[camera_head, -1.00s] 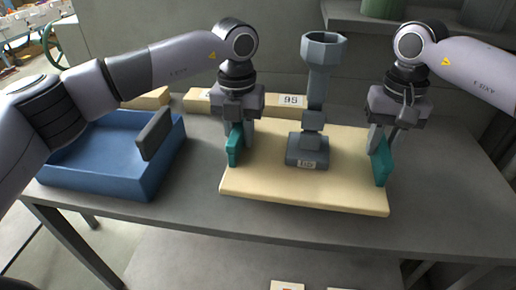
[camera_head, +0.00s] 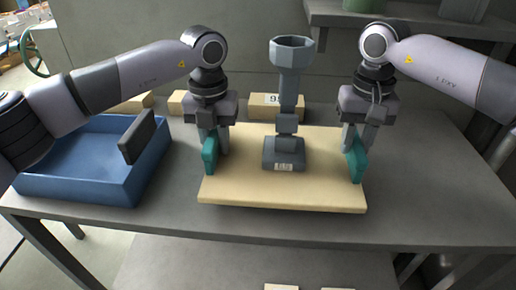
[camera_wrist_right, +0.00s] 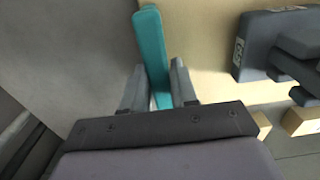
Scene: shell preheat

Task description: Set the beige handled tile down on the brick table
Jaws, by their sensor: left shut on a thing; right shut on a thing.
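The beige tile (camera_head: 240,188) is a flat slab with a teal handle at each end, over the grey table top (camera_head: 420,190). My left gripper (camera_head: 209,142) is shut on the left teal handle (camera_head: 210,157). My right gripper (camera_head: 358,140) is shut on the right teal handle (camera_head: 357,162); the right wrist view shows this handle (camera_wrist_right: 152,50) between the fingers. A grey stand with a cup-shaped top (camera_head: 289,55) is upright on the tile. The tile looks level. I cannot tell whether its underside touches the table.
A blue tray (camera_head: 70,185) with a dark grey handle (camera_head: 137,137) stands on the table to the left. Tan bricks (camera_head: 277,106) lie behind the tile, close to its far edge. The table is clear to the right. A shelf (camera_head: 420,22) is above the back.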

